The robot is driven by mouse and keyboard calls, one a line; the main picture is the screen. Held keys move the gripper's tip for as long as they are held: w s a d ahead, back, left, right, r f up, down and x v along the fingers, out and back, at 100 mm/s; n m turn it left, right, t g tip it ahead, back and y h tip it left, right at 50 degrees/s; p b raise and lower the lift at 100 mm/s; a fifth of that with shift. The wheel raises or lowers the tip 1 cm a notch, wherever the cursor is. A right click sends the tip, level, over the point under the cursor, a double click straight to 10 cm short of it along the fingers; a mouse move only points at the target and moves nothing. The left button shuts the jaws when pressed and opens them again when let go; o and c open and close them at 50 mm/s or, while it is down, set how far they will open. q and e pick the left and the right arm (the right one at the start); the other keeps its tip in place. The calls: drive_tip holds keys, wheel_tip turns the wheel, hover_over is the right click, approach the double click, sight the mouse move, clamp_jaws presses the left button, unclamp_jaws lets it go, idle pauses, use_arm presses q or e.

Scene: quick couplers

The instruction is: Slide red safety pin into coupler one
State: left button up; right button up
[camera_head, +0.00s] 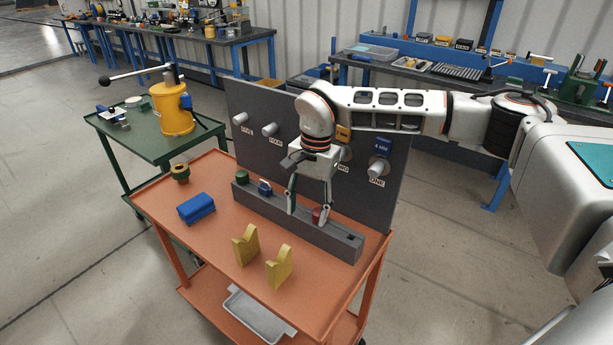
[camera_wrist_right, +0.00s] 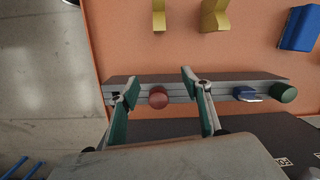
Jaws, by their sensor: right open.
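The red safety pin (camera_head: 316,215) shows its round red head at the top of the long grey block, and the same head shows in the right wrist view (camera_wrist_right: 158,97). My right gripper (camera_head: 308,214) points down over the block. In the right wrist view its open fingers (camera_wrist_right: 160,86) lie on either side of the red head, with a gap to each; the right-hand finger is farther from it. Coupler one (camera_head: 376,170) is a pale stub on the dark upright panel, above the label ONE. My left gripper is not in view.
The grey block (camera_head: 343,242) also holds a blue padlock-like piece (camera_head: 265,188) and a green knob (camera_head: 242,177). Two yellow V-shaped stands (camera_head: 279,268) and a blue block (camera_head: 196,208) are on the orange cart top (camera_head: 225,285). The dark panel (camera_head: 250,110) rises behind the block.

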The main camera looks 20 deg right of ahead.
drive_tip(key=shift+h, duration=0.6)
drive_tip(key=d, duration=0.1)
drive_tip(key=w+d+r, duration=0.2)
drive_tip(key=d, duration=0.1)
drive_tip(key=shift+w+r, duration=0.1)
drive_tip(key=shift+r, duration=0.15)
drive_tip(key=shift+w+d, duration=0.15)
drive_tip(key=shift+d, duration=0.2)
drive_tip(key=shift+f, duration=3.8)
drive_tip(key=shift+r, duration=0.1)
drive_tip(key=c, duration=1.3)
